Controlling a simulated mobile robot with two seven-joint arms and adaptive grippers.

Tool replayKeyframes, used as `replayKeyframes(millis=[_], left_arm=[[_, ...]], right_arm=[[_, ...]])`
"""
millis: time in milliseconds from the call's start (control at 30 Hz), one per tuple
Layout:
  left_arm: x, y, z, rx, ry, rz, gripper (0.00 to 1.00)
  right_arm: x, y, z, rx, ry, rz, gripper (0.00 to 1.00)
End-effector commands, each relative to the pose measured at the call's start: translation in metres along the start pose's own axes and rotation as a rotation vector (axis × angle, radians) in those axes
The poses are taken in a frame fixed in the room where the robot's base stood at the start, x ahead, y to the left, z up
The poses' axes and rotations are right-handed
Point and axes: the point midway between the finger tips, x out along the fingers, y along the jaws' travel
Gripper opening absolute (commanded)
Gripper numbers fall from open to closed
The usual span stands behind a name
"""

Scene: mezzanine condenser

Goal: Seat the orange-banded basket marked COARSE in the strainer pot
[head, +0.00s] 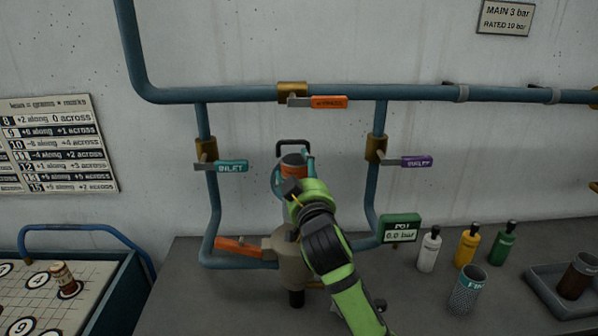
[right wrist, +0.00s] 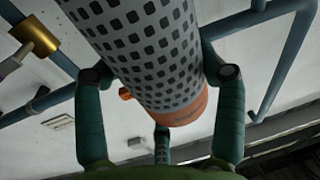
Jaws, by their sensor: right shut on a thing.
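The orange-banded basket (head: 293,172) is upright in my right gripper (head: 292,180), above the strainer pot (head: 291,262) in the head view. In the right wrist view its perforated grey wall (right wrist: 150,45) and orange band (right wrist: 183,118) lie between the teal fingers, which are shut on it. The word COARSE is not readable. The pot is a beige body on the bench, partly hidden behind my green right arm. The gripper and arm hide the basket's lower part and the pot mouth, so I cannot tell whether they touch. My left gripper is not in view.
Blue pipes flank the pot, with INLET (head: 232,166), bypass (head: 329,102) and purple (head: 416,162) levers. A POT gauge (head: 400,228) reads 0.0 bar. A teal-banded basket (head: 467,291), bottles (head: 429,252) and a tray (head: 541,291) stand right. An orange handle (head: 238,246) extends left of the pot.

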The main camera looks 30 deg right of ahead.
Motion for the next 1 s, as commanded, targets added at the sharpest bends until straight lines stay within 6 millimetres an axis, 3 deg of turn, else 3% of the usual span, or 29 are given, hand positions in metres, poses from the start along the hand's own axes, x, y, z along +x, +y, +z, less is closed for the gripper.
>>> replayKeyframes(millis=[500,1000], left_arm=[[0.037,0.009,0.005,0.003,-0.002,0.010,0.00],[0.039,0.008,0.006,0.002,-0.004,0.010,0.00]], right_arm=[[-0.004,-0.011,0.048,0.000,0.000,0.000,0.14],[-0.004,-0.011,0.051,0.000,0.001,0.000,0.14]])
